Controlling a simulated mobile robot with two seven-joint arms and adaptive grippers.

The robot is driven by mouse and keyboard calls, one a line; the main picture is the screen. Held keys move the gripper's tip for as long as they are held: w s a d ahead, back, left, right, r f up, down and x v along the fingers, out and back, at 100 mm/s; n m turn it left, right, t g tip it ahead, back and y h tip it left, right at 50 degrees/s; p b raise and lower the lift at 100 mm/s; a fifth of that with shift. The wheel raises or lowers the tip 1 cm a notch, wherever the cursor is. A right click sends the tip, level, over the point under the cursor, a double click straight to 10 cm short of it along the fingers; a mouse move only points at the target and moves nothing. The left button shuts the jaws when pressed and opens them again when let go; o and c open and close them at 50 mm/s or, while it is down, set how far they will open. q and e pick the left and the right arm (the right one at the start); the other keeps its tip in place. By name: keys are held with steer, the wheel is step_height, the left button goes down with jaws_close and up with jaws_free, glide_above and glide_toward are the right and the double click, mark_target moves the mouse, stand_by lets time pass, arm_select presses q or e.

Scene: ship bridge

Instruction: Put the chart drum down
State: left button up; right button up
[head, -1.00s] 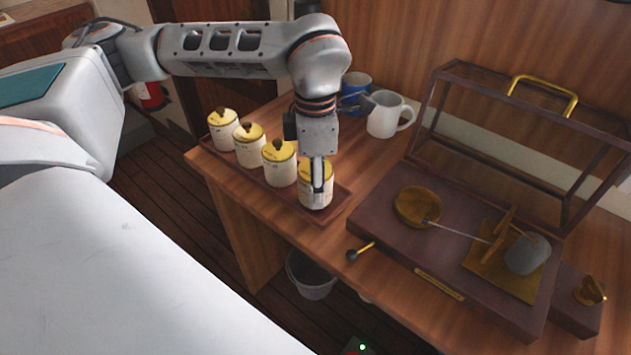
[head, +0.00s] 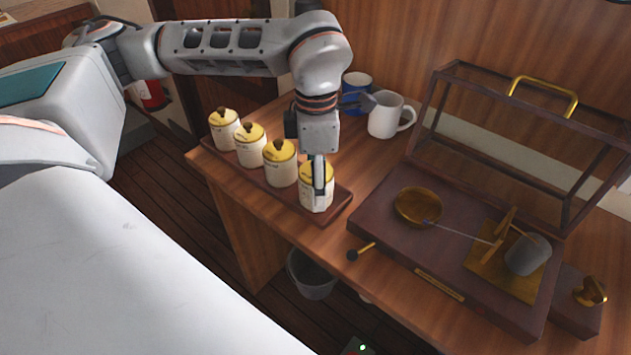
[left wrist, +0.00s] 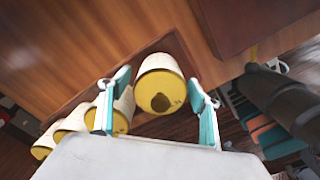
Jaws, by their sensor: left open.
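The chart drum (head: 312,200) is a cream-white cylinder with a yellow lid and a brown knob. It stands upright at the near right end of a wooden tray (head: 343,200). My left gripper (head: 319,188) points down over it. In the left wrist view, the open teal fingers (left wrist: 160,88) lie on either side of the chart drum (left wrist: 158,72), with gaps visible. Three similar yellow-lidded drums (head: 279,165) stand in a row on the same tray. My right gripper is not in view.
An open instrument case (head: 390,235) with a brass dish and a grey cylinder (head: 528,256) is at right. A white mug (head: 386,115) and a blue mug (head: 355,90) stand behind my gripper. A small black-knobbed lever (head: 360,252) lies in front. A bucket (head: 312,275) is on the floor.

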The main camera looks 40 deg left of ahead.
arm_select(q)
step_height(320, 180, up, 11)
steer(key=shift+r+p, duration=0.15)
steer(key=shift+p, duration=0.4)
